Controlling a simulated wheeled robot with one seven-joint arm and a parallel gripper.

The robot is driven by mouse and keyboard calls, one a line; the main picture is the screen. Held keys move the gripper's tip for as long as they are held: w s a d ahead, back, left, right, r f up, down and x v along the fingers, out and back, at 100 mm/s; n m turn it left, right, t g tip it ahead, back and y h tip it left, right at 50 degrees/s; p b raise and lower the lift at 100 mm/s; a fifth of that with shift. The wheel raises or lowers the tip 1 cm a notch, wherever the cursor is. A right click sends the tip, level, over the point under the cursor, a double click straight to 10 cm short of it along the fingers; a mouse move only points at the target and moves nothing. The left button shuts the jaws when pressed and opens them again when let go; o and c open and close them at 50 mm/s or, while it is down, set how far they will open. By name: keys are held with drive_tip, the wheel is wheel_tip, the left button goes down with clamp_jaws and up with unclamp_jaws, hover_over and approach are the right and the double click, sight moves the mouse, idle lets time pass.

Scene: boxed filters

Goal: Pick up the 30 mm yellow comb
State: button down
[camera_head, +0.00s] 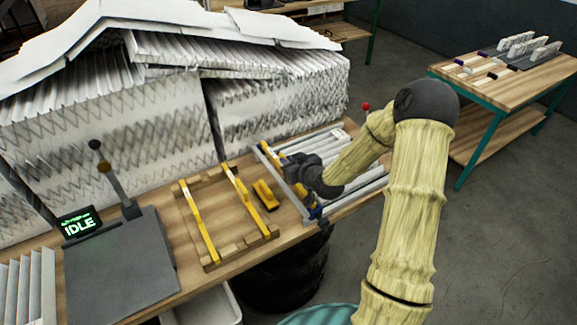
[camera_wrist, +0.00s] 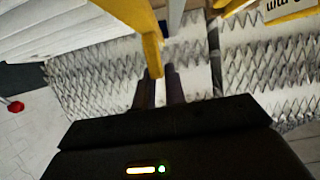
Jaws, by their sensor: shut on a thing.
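My gripper (camera_head: 291,172) is dark and reaches over the slatted grey frame at the right end of the bench. In the wrist view, my fingers (camera_wrist: 160,85) are shut on a yellow comb (camera_wrist: 149,38), whose lower end sits at the fingertips. Its size marking cannot be read. Another short yellow piece (camera_head: 265,194) lies on the bench to the left of my gripper. Two long yellow bars (camera_head: 198,222) lie across a wooden rack farther left.
Large white pleated filters (camera_head: 100,115) stand in a row along the back of the bench, close behind my gripper. A grey plate with a lever (camera_head: 118,265) and an IDLE display (camera_head: 79,224) is at the left. A second table (camera_head: 510,80) stands far right.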

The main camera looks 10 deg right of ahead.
wheel_tip(320, 180, up, 9)
drive_tip(key=shift+f+b, duration=0.15)
drive_tip(key=shift+b, duration=0.45)
